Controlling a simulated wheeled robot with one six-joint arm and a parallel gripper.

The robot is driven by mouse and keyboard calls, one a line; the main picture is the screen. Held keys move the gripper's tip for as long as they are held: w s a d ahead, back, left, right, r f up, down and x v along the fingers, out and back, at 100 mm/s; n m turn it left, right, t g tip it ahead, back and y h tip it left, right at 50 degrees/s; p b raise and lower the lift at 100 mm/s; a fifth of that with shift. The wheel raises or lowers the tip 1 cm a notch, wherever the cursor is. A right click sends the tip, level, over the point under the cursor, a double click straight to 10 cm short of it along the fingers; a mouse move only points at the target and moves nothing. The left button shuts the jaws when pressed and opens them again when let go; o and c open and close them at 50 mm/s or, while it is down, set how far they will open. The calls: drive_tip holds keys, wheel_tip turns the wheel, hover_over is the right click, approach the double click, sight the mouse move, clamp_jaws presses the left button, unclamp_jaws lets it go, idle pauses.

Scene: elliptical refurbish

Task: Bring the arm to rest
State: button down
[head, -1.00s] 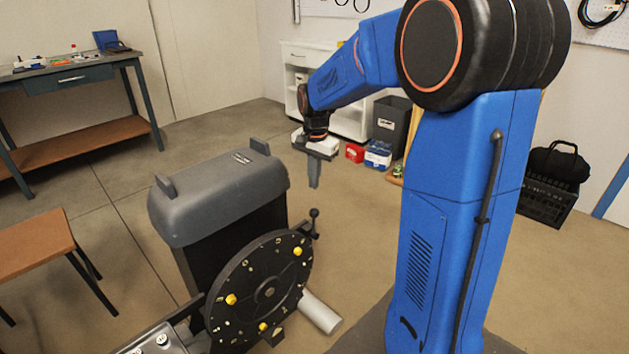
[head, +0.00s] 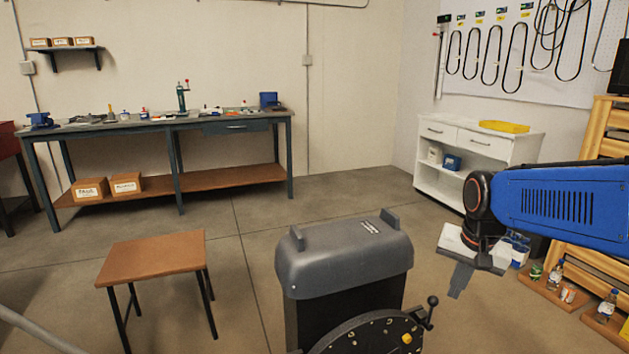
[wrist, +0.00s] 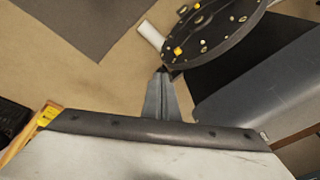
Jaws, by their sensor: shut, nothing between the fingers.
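My gripper (head: 457,281) hangs from the end of my blue arm at the right of the head view, fingers pointing down. It is to the right of the grey machine housing (head: 350,262) and apart from it. In the wrist view my gripper (wrist: 161,76) shows its fingers together with nothing between them. The black disc (wrist: 213,28) with yellow knobs lies beyond the fingertips in that view. The same disc (head: 378,338) is cut off at the bottom of the head view.
A small brown-topped table (head: 152,258) stands left of the machine. A long workbench (head: 160,122) runs along the back wall. A white cabinet (head: 470,150) and a wooden rack (head: 595,270) with bottles stand at the right. The floor between the machine and the workbench is clear.

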drive_tip(key=s+a+f+n+t, duration=0.1)
drive_tip(key=s+n, duration=0.2)
drive_tip(key=s, duration=0.5)
drive_tip(key=s+a+f+n+t, duration=0.1)
drive_tip(key=s+n, duration=0.2)
drive_tip(key=s, duration=0.6)
drive_tip(key=shift+a+f, duration=0.2)
drive_tip(key=shift+f, duration=0.1)
